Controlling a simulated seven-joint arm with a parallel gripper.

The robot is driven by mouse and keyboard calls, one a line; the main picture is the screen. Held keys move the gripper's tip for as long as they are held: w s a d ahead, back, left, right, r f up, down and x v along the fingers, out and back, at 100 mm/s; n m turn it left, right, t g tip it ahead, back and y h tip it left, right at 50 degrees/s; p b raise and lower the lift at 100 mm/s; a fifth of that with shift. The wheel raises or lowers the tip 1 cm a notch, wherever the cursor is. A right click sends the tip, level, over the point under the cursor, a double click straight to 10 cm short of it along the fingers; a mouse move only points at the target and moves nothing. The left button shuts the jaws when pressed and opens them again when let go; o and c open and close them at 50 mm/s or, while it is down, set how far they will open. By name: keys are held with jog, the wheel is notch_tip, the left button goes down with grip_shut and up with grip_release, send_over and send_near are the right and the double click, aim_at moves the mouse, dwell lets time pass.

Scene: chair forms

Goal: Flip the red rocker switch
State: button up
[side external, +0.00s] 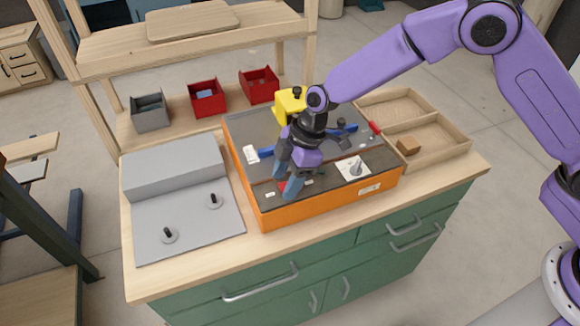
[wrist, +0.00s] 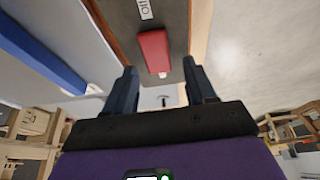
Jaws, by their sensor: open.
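In the side view, a bit of the red switch (side external: 282,186) shows between my fingers on top of the orange box (side external: 325,207), and the rest is hidden. My gripper (side external: 283,187) points down over the front part of the box's dark top. Its two fingers are apart with nothing held. In the wrist view, my gripper (wrist: 159,65) has one finger on each side of the switch's line. I cannot tell whether a finger touches it.
A grey stepped fixture (side external: 185,222) with two black pegs lies left. A divided wooden tray (side external: 455,147) stands right. Small bins line the back.

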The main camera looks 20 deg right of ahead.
jog(key=v, duration=1.7)
jog(key=shift+r, duration=0.15)
jog(key=shift+s, duration=0.1)
jog(key=s+d+f+m+h, duration=0.1)
jog(key=s+d+m+h, duration=0.2)
jog(key=s+d, duration=2.1)
jog(key=s+m, duration=0.2)
jog(key=s, duration=0.2)
jog(key=shift+d+f+h, duration=0.25)
jog(key=shift+f+h, duration=0.05)
jog(key=shift+h, duration=0.1)
